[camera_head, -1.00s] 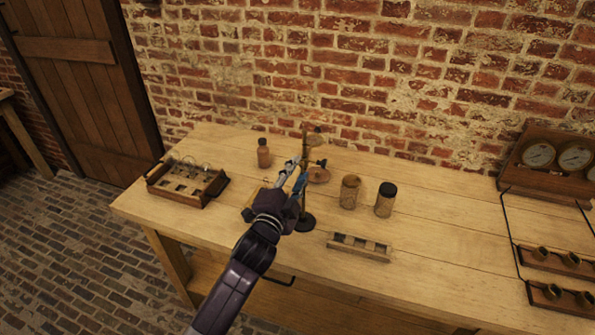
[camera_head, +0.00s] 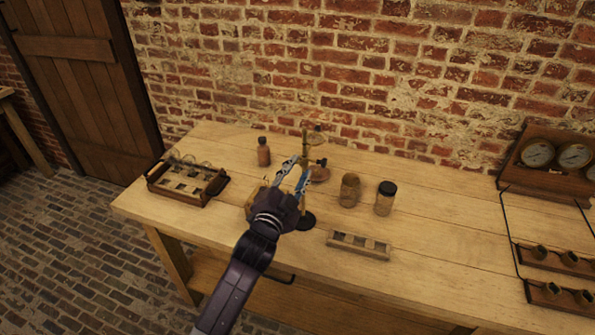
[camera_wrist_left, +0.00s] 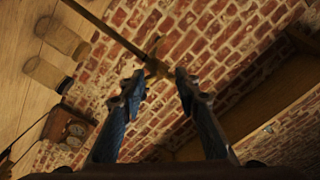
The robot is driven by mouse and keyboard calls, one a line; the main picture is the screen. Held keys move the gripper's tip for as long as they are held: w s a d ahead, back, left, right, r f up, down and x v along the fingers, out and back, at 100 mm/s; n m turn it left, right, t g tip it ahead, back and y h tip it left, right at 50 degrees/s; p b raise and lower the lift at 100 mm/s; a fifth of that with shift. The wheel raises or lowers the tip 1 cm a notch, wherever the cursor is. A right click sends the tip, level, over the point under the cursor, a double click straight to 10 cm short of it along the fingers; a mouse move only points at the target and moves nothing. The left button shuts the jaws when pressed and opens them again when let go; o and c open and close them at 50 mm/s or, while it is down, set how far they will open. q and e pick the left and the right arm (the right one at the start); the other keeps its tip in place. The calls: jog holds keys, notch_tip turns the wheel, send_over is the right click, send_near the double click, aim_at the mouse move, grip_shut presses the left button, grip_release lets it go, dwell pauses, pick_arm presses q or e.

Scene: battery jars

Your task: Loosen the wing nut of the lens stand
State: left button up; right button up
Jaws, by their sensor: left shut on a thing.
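The lens stand (camera_head: 304,138) is upright on the bench, with a thin rod and a dark round base partly hidden behind my left wrist. Round lens parts stick out to the right of its rod. My left gripper (camera_head: 297,166) reaches the rod from the front left. In the left wrist view, the rod runs in from the top left and the small brass wing nut (camera_wrist_left: 156,66) sits between the tips of my left gripper (camera_wrist_left: 158,74). The gripper is shut on it, though the contact itself is dim. My right gripper is out of view.
A wooden tray (camera_head: 152,180) stands on the left. A brown bottle (camera_head: 263,154) is behind the gripper. Two jars (camera_head: 349,190) (camera_head: 385,200) stand right of the stand, with a slotted wooden rack (camera_head: 345,250) in front. A gauge panel (camera_head: 519,177) is far right.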

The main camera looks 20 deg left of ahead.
pick_arm(q)
jog(key=o, duration=1.2)
jog(key=shift+c, duration=0.2)
jog(key=s, duration=1.2)
jog(key=shift+a, duration=0.25)
jog(key=shift+f, duration=0.15)
